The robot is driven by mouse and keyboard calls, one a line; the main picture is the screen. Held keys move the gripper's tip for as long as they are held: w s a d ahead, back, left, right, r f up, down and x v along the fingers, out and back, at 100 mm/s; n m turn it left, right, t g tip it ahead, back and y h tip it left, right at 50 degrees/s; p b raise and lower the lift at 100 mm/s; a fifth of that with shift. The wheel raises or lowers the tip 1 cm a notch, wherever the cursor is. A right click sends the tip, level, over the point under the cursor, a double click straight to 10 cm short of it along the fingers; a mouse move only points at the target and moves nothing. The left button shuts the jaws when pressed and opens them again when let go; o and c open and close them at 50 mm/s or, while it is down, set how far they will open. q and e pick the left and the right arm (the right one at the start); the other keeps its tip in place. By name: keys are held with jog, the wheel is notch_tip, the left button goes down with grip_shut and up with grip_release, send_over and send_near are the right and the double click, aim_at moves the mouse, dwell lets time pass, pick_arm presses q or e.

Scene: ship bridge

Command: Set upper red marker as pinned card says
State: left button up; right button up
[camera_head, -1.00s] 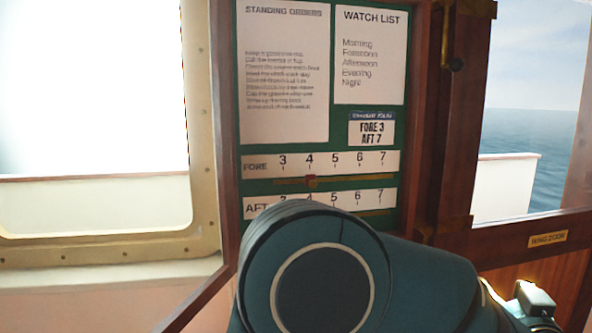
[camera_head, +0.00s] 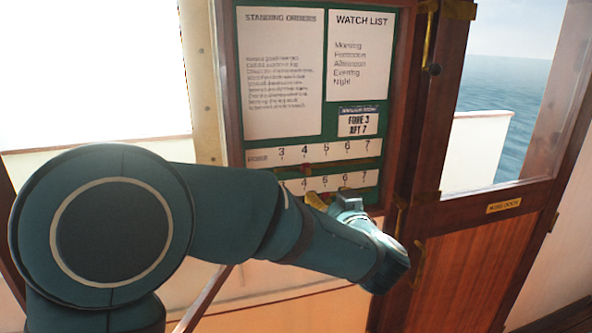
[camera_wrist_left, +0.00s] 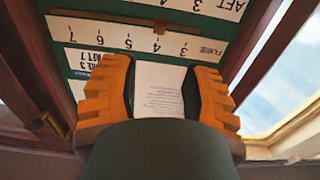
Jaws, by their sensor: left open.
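The upper red marker (camera_head: 307,167) sits on the track under the FORE scale (camera_head: 330,151), by the 4; it also shows in the left wrist view (camera_wrist_left: 160,27), where the board is upside down. The pinned card (camera_head: 358,121) reads FORE 3, AFT 7. My left gripper (camera_head: 318,199) is in front of the AFT scale (camera_head: 350,181), just below the marker in the head view. In the left wrist view its orange fingers (camera_wrist_left: 162,68) are open and empty, with the marker beyond their tips. The arm hides part of the AFT scale; I cannot make out a lower marker. My right gripper is not in view.
The green board also carries standing orders (camera_head: 284,70) and a watch list (camera_head: 358,50). Its wooden frame (camera_head: 402,110) surrounds it. A door (camera_head: 460,260) with a window and brass fittings stands at the right. A bright window is at the left.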

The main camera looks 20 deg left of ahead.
aim_at(308, 173)
pick_arm(q)
jog(key=p+x, duration=0.1)
jog(key=x, duration=1.1)
jog(key=shift+w+a, duration=0.25)
grip_shut()
